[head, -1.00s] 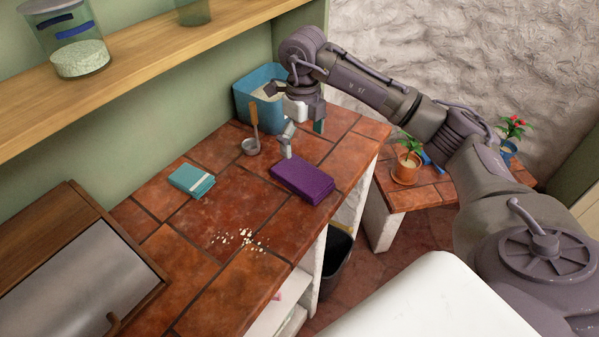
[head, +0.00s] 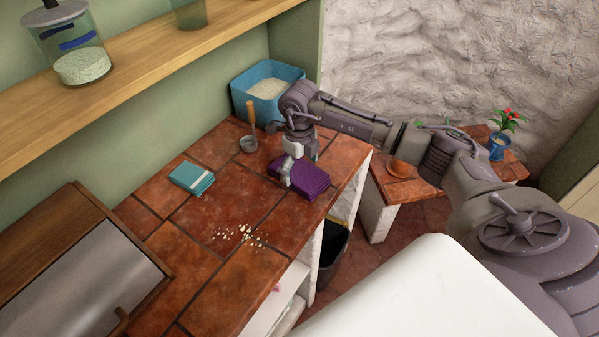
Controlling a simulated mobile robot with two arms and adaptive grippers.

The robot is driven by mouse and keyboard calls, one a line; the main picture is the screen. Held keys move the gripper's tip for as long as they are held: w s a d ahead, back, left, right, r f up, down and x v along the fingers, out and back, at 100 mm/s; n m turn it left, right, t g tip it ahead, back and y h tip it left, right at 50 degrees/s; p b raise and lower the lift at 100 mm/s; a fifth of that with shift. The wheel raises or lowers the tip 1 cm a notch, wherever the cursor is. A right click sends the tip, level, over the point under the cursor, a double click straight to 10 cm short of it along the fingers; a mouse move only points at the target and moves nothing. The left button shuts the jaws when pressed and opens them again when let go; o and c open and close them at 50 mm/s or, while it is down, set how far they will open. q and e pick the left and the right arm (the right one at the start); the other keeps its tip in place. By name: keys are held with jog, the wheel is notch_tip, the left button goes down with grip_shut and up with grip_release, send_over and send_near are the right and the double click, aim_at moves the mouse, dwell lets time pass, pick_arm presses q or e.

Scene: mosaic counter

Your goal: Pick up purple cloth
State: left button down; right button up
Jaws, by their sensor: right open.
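The purple cloth (head: 308,181) lies folded on the tiled counter, near its right edge. My right gripper (head: 288,176) is lowered over the cloth from above, with one finger in front of its left part. The jaws are open, and the far finger is hidden behind the wrist and cloth. I cannot tell whether the fingers touch the cloth. My left gripper is not in view.
A teal cloth (head: 191,178) lies to the left, and white crumbs (head: 240,236) lie in front. A wooden box (head: 60,220) fills the left front. A shelf (head: 130,80) overhangs the back.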

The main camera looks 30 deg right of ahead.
aim_at(305, 171)
jog(key=c, duration=0.9)
jog(key=shift+r, duration=0.2)
jog(key=shift+r, duration=0.3)
jog(key=r, duration=0.1)
jog(key=r+b, duration=0.1)
jog(key=s+d+r+b, duration=0.1)
jog(key=shift+r, duration=0.3)
jog(key=s+d+r+b, duration=0.3)
jog(key=s+d+r, duration=0.2)
jog(key=s, duration=0.3)
jog(key=shift+s+d+r, duration=0.2)
jog(key=shift+s+r, duration=0.2)
jog(key=shift+r, duration=0.35)
